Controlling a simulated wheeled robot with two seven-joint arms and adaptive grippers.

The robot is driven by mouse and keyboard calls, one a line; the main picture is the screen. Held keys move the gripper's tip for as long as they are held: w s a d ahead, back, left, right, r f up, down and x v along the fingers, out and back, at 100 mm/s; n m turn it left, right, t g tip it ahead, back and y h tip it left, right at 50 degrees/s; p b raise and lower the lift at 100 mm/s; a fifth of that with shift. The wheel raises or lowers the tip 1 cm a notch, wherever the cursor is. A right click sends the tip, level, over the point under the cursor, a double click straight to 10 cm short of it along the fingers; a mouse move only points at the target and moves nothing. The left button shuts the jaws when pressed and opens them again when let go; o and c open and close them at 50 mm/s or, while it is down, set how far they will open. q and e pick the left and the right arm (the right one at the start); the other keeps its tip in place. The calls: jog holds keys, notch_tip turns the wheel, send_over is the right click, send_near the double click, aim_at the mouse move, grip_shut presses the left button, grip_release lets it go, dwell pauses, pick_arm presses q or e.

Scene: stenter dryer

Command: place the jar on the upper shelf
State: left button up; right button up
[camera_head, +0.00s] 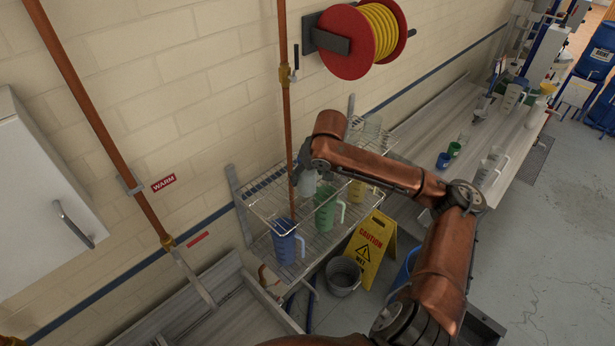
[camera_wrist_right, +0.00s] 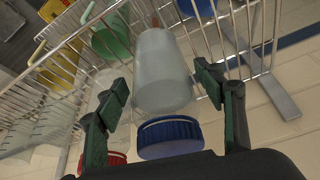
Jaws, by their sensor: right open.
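The jar, whitish and translucent, shows at the rack's upper level in the head view (camera_head: 309,184) and in the wrist view (camera_wrist_right: 164,65), with its blue lid (camera_wrist_right: 170,137) toward my gripper. My right gripper (camera_wrist_right: 162,92) is open, its green-black fingers on either side of the jar, with visible gaps. In the head view, the arm partly covers the jar and hides the fingertips. The jar is over the upper wire shelf (camera_head: 262,190); its base contact is unclear. My left gripper is out of view.
A red lid (camera_wrist_right: 117,158) shows beside my gripper. A copper pipe (camera_head: 287,120) runs close by. A caution sign (camera_head: 370,247) and bucket (camera_head: 343,277) stand below.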

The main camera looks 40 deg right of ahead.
jog(key=b+v, duration=0.2)
jog(key=v, duration=0.9)
jog(key=shift+b, duration=0.4)
jog(key=shift+s+r, duration=0.1)
